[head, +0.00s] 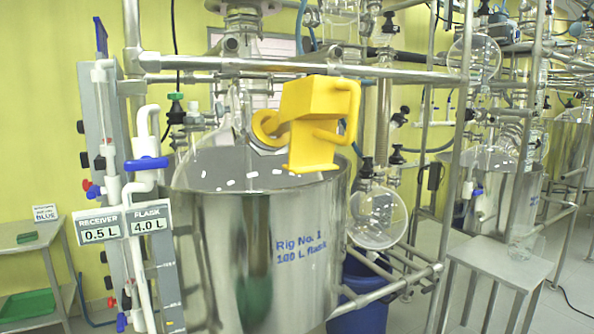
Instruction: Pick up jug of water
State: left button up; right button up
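No jug of water can be made out for certain. A yellow boxy object (318,115) with a loop handle on its right and a rounded ring on its left shows in front of the upper part of the large steel vessel (285,250). I cannot tell what it is or what holds it up. The vessel is marked "Rig No. 1" and "100 L flask". Neither of my grippers is in view.
Metal pipe framing (300,77) surrounds the vessel, with a round glass flask (377,217) and a blue bucket (362,290) at its right. A small metal table (500,262) stands at right. A side table (30,243) with a green tray (28,305) stands at left.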

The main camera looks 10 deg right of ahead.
aim_at(522, 239)
jog(key=z, duration=1.6)
jog(key=i, duration=0.1)
jog(key=l+u, duration=0.05)
